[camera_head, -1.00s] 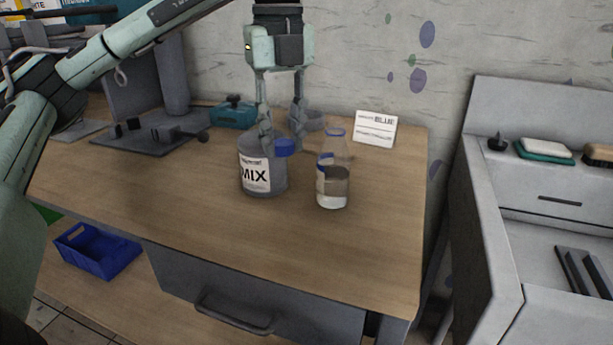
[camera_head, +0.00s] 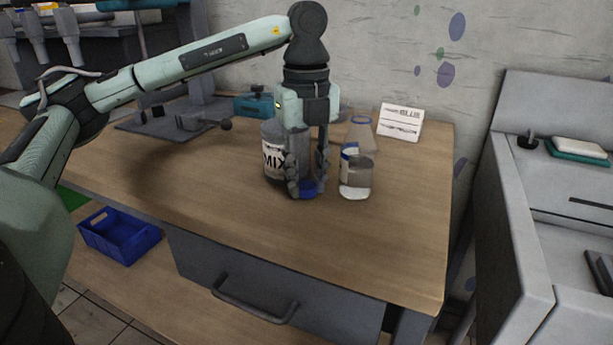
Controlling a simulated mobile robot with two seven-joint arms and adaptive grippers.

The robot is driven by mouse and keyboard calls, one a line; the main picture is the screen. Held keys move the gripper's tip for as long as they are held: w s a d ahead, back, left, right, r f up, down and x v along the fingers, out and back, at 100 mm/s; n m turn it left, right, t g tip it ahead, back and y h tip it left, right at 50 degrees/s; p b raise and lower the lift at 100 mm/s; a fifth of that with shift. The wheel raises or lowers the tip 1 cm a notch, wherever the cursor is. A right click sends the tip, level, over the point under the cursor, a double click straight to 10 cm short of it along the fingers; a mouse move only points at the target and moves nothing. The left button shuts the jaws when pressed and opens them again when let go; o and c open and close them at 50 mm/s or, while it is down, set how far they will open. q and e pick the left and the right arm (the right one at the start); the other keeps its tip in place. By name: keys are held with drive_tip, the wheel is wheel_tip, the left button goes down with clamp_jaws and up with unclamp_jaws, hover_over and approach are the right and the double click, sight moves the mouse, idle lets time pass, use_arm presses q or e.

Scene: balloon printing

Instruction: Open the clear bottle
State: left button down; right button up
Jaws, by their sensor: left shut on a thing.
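The clear bottle (camera_head: 357,178) stands upright on the table, with liquid in it and a white-and-blue label. Its mouth looks uncapped, with a thin blue ring at the neck. My left gripper (camera_head: 307,187) points down just left of the bottle, apart from it. It is shut on a blue cap (camera_head: 309,188), low at the tabletop; whether the cap touches the wood I cannot tell. The fingers partly hide the grey MIX container (camera_head: 273,158) behind them. My right gripper is not in view.
A white card marked BLUE (camera_head: 401,122) stands behind the bottle. A teal device (camera_head: 254,106) is at the back. The wooden table (camera_head: 330,240) is clear in front. A grey sink unit (camera_head: 530,200) stands at right, and a blue bin (camera_head: 120,238) sits lower left.

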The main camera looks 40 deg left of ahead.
sight(307, 184)
use_arm(q)
drive_tip(key=shift+f, duration=0.15)
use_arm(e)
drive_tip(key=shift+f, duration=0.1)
use_arm(q)
drive_tip(key=c, duration=1.2)
unclamp_jaws()
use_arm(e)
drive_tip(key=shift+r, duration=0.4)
use_arm(q)
drive_tip(key=shift+r, duration=0.55)
wheel_tip(307, 184, up, 6)
drive_tip(key=shift+f+p, duration=0.15)
drive_tip(key=shift+p, duration=0.15)
drive_tip(key=shift+r, duration=0.5)
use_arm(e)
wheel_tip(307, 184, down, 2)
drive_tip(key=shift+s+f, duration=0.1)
